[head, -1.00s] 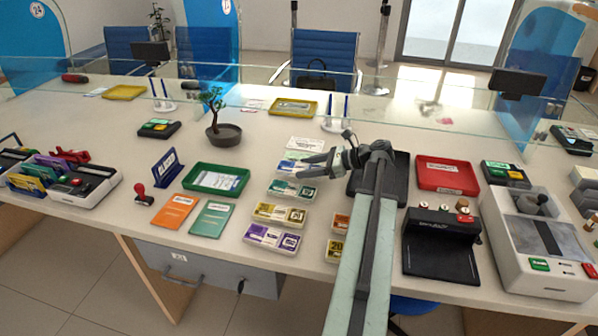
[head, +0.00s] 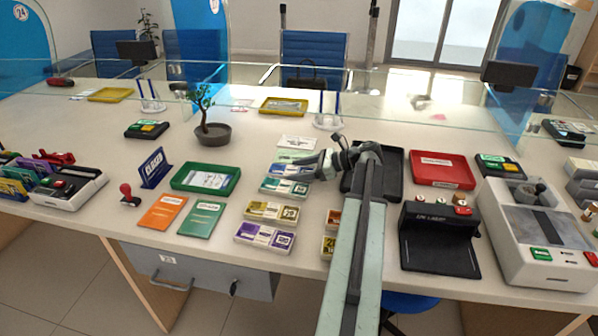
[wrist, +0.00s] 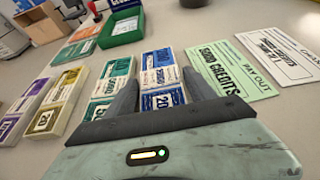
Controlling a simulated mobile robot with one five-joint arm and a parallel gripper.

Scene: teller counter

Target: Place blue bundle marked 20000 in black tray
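Blue bundles lie in a row on the counter. In the wrist view, the nearer one (wrist: 163,99), its label starting with 20, lies between my two fingers, and another (wrist: 158,68) lies just beyond it. In the head view, the blue row (head: 284,171) is partly hidden by my gripper. My gripper (head: 298,167) is open, with one finger on each side of the nearer blue bundle; I cannot tell whether they touch it. It also shows in the wrist view (wrist: 162,88). The black tray (head: 394,180) stands right of my gripper, partly hidden by my arm.
Teal bundles (head: 284,187) lie beside the blue row, with yellow (head: 271,211) and purple (head: 265,236) ones nearer. A green tray (head: 205,178) is left, a red tray (head: 442,170) right. A glass screen (head: 400,112) stands behind.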

